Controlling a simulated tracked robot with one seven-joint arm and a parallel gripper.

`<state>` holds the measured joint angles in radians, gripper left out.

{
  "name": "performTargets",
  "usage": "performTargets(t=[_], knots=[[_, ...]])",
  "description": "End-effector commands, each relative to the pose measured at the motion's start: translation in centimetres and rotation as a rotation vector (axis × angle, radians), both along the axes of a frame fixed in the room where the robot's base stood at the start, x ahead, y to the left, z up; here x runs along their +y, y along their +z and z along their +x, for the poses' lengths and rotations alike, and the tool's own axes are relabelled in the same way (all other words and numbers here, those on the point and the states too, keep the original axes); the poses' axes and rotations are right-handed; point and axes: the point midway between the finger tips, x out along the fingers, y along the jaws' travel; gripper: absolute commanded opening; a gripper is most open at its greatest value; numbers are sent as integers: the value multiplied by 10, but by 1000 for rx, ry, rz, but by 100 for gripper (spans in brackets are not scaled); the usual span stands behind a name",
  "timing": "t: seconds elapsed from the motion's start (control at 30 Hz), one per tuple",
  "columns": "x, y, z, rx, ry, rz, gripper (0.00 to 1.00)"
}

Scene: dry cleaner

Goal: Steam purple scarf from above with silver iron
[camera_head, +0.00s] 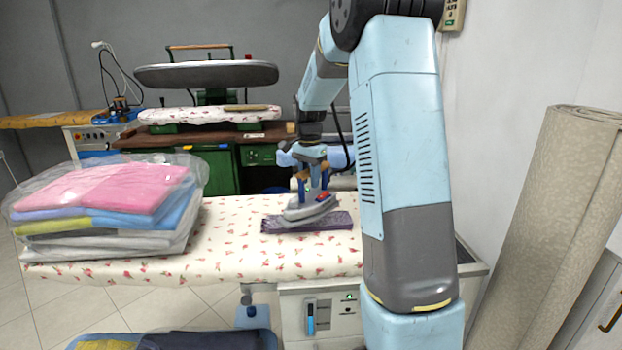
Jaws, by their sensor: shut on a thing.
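The purple scarf (335,222) lies folded flat on the floral ironing board (230,235), near its right end. The silver iron (305,213) is over the scarf's left and middle part, roughly level. I cannot tell whether its soleplate touches the cloth or hovers just above it. My gripper (313,183) is shut on the iron from above. The iron hides part of the scarf, and my arm hides the right end of the board.
A stack of bagged, folded clothes (105,205) fills the board's left side. A green pressing machine (215,150) stands behind. A rolled carpet (555,220) leans at the right wall. A blue basket (180,340) is below in front. The board's middle is clear.

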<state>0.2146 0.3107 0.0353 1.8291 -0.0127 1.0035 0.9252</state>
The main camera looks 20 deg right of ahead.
Motion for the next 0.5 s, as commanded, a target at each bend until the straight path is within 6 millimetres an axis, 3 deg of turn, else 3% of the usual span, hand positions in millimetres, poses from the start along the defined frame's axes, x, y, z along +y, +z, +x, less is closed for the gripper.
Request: performTargets(t=[0.5], knots=[[20, 3, 7, -5, 1, -1, 0]])
